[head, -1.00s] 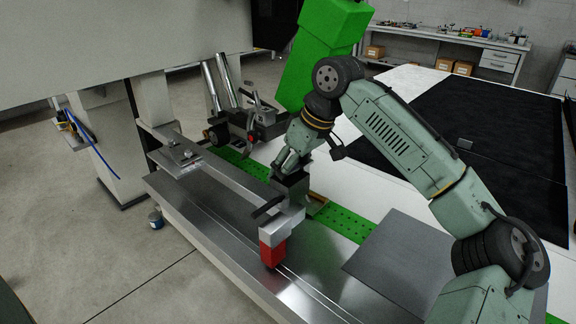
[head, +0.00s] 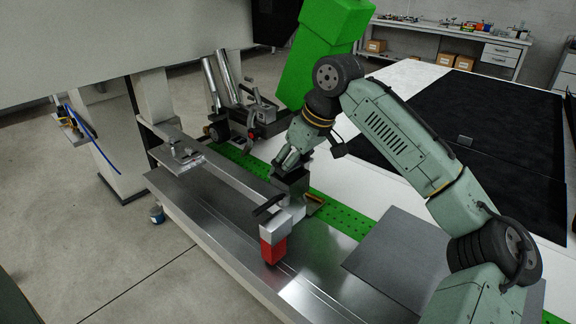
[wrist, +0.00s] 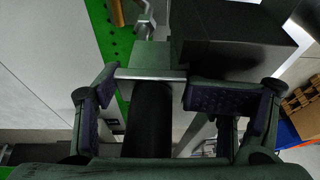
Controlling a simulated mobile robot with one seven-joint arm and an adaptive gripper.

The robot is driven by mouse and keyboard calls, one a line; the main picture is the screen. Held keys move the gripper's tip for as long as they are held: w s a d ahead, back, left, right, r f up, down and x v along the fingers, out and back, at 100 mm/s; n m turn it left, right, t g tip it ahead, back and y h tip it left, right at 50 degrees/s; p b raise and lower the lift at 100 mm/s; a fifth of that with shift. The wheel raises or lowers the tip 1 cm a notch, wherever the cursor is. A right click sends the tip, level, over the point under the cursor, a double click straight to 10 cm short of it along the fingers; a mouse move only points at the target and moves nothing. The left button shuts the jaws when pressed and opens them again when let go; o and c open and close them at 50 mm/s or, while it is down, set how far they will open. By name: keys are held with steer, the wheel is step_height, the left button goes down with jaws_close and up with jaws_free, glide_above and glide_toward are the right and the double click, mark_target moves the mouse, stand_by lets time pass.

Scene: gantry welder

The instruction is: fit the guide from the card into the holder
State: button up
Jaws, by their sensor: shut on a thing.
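My gripper (head: 287,163) is low over the bench, at a dark block (head: 291,182) beside the silvery rail. In the wrist view its two purple-padded fingers (wrist: 150,86) stand apart with a silvery piece with a bright edge (wrist: 150,73) spanning between their tips. I take this piece to be the guide, held in the jaws. A dark cylinder (wrist: 150,120) shows below it between the fingers. The holder is not clearly told apart; a silvery block with a red lower part (head: 273,250) stands near the rail's front end. A flat grey sheet (head: 400,255), perhaps the card, lies at right.
A green perforated strip (head: 340,215) runs along the bench behind my gripper. A clamp-like mechanism (head: 255,115) and a tall green column (head: 315,65) stand behind. The metal bench top (head: 225,225) is clear in front of the rail.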

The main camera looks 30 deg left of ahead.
steer(key=o, duration=0.8)
steer(key=shift+w+d+f, duration=0.55)
steer(key=shift+w+f, duration=0.1)
steer(key=shift+f, duration=0.35)
steer(key=shift+s+a+r+v, duration=0.15)
steer(key=shift+a+v, duration=0.1)
steer(key=shift+v, duration=1.95)
steer(key=shift+s+a+r+v, duration=0.15)
steer(key=shift+a+v, duration=0.1)
steer(key=shift+v, duration=2)
steer(key=shift+s+a+v, duration=0.15)
steer(key=shift+a+v, duration=0.1)
steer(key=shift+v, duration=1.95)
